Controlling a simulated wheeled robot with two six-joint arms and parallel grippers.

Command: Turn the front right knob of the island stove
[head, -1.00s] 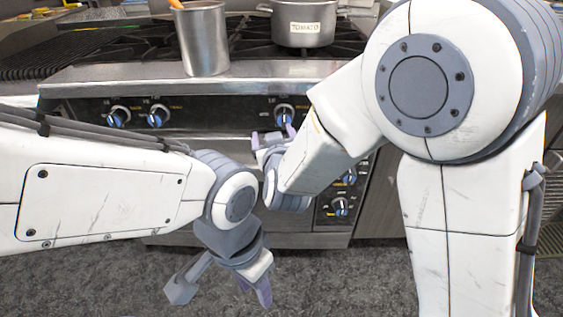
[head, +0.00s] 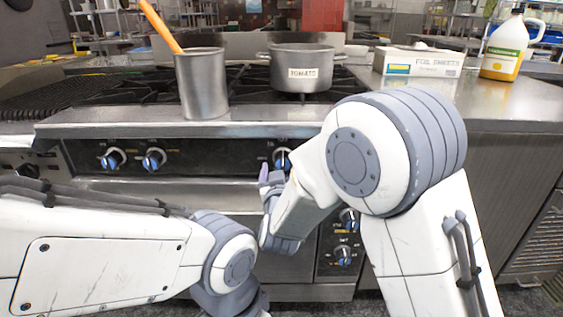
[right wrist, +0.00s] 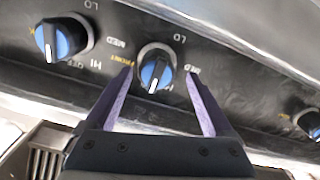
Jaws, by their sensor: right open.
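The island stove (head: 190,128) fills the middle of the head view, its front panel carrying blue-and-black knobs. My right gripper (head: 270,178) is just in front of the panel, beside and below a knob (head: 283,158) right of the middle. In the right wrist view, which shows the labels upside down, my open right gripper (right wrist: 160,85) has one finger on each side of this knob (right wrist: 155,72). Contact cannot be told. Another knob (right wrist: 60,38) is close by on the left there. My right arm hides part of the panel. My left gripper's fingers are below the head view.
A steel pot (head: 202,85) with an orange-handled utensil and a TOMATO pot (head: 300,68) stand on the stove. A foil box (head: 418,62) and a yellow-liquid jug (head: 503,48) stand on the right counter. Two knobs (head: 112,158) (head: 153,159) sit farther left.

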